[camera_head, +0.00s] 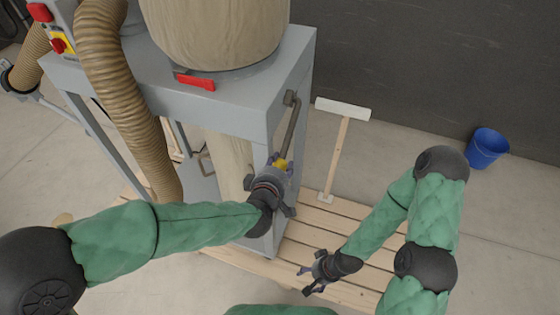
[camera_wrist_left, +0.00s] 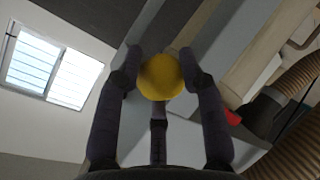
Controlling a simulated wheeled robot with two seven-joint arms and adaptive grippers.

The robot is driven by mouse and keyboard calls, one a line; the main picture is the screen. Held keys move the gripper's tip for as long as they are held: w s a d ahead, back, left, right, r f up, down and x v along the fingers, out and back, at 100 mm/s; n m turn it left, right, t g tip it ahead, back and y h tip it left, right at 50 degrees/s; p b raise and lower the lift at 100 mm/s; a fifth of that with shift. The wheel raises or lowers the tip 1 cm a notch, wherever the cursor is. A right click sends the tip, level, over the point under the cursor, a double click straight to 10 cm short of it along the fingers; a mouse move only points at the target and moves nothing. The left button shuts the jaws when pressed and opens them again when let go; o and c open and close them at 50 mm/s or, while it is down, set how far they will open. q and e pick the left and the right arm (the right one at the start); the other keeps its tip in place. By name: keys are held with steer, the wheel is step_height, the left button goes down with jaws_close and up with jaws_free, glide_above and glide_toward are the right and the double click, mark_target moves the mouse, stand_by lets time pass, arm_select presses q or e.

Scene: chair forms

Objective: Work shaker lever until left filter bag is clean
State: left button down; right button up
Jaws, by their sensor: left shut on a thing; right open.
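The shaker lever (camera_head: 291,125) is a bent grey rod on the right side of the grey dust collector frame, hanging downward to a yellow knob (camera_head: 281,164). My left gripper (camera_head: 276,168) is shut on this knob. In the left wrist view the yellow knob (camera_wrist_left: 161,77) sits between the fingers. A beige filter bag (camera_head: 215,30) stands on top of the frame; its upper part is out of view, and I cannot tell how clean it is. My right gripper (camera_head: 307,277) is open and empty, low over the wooden slats.
A red clamp handle (camera_head: 195,80) is at the bag's base. A ribbed hose (camera_head: 125,95) runs down the frame's left. A lower beige bag (camera_head: 229,160) hangs beneath.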

arm_select(q)
steer(key=c, duration=0.8)
jaws_free()
steer(key=shift+r, duration=0.1)
steer(key=shift+o, duration=0.2)
steer(key=v, duration=1.2)
steer(key=shift+d, duration=0.1)
